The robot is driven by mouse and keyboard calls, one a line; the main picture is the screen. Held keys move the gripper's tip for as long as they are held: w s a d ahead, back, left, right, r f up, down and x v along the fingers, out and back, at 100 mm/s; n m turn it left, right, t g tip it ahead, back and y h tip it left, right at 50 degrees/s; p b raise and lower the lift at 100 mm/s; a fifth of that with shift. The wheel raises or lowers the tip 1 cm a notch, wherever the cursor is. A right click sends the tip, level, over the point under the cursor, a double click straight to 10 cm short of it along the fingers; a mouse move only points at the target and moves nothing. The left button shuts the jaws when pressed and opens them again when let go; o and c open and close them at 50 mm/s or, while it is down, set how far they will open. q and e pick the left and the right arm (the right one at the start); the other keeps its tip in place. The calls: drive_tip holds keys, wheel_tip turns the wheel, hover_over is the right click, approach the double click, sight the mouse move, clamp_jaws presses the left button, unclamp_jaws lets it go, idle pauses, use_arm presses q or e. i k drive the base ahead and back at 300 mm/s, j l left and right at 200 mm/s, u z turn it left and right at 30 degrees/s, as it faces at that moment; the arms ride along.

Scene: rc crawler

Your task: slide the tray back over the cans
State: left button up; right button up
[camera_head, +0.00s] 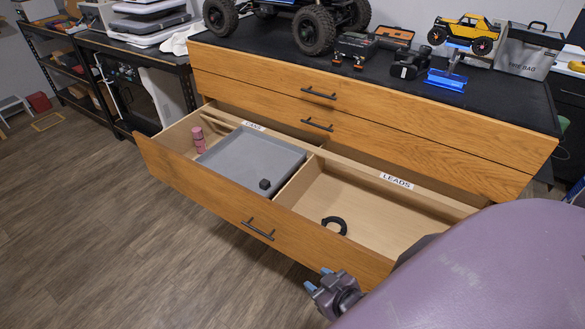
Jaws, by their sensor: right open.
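The bottom drawer is pulled out and split into two compartments. A grey tray (250,155) lies in its left compartment, with a small dark block (264,184) near the tray's front right corner. A pink can (199,140) stands just left of the tray, uncovered; whether other cans are under the tray is hidden. My right gripper (318,280) is open and empty, in front of the drawer face, right of its handle and apart from the tray. My left gripper is not in view.
The right compartment, labelled LEADS (397,181), holds a black curved item (334,225) and is otherwise bare. The drawer front (205,195) stands between my gripper and the tray. Two shut drawers are above. A crawler (313,28) and tools sit on the black top (400,95).

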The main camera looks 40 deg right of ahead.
sight(258, 162)
drive_tip(key=i+z, duration=0.2)
drive_tip(key=z, duration=0.15)
drive_tip(key=i+j+z, duration=0.15)
drive_tip(key=z, duration=0.25)
drive_tip(key=i+j+z, duration=0.15)
drive_tip(key=z, duration=0.2)
drive_tip(key=i+j+z, duration=0.25)
drive_tip(key=z, duration=0.15)
drive_tip(key=i+j+z, duration=0.2)
drive_tip(key=j+z, duration=0.15)
drive_tip(key=i+j+z, duration=0.2)
drive_tip(key=j+z, duration=0.2)
